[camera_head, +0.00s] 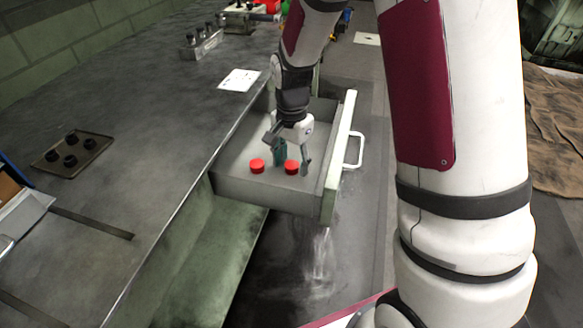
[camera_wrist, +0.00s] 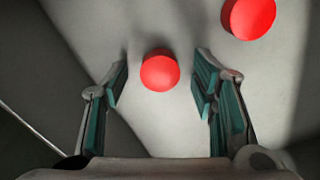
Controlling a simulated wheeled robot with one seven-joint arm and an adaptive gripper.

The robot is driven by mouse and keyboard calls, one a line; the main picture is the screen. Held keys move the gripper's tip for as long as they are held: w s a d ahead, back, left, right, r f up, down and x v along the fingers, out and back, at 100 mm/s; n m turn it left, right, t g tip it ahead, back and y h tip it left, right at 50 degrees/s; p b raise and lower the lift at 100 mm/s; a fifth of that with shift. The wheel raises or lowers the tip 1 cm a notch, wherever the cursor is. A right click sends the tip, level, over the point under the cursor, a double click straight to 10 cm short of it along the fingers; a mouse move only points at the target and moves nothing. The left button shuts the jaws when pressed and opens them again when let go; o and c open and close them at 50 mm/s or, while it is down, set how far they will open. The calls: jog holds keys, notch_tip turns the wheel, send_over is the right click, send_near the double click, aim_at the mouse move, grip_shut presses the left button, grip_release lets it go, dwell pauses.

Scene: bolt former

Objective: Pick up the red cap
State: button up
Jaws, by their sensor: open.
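Two red caps lie on the floor of an open grey drawer (camera_head: 233,188). In the head view one is the left cap (camera_head: 257,166) and the other is the right cap (camera_head: 292,167). My gripper (camera_head: 293,162) reaches down into the drawer and is open and empty. In the wrist view one red cap (camera_wrist: 160,72) lies between and slightly beyond my two fingertips, apart from both. The other red cap (camera_wrist: 249,17) is at the top right, outside the fingers. I cannot tell for sure which cap in the head view is the one between the fingers.
The drawer's pale front panel with a white handle (camera_head: 355,150) is to the right of my gripper. On the grey workbench (camera_head: 150,130) are a tray (camera_head: 72,150) with several black pieces, a white sheet (camera_head: 239,80) and a metal block (camera_head: 200,44).

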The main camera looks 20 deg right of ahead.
aim_at(292, 164)
jog(key=shift+f, duration=0.15)
jog(key=shift+c, duration=0.4)
jog(key=c, duration=0.7)
notch_tip(292, 164, up, 10)
jog(key=shift+r+p, duration=0.1)
jog(key=shift+p, duration=1.1)
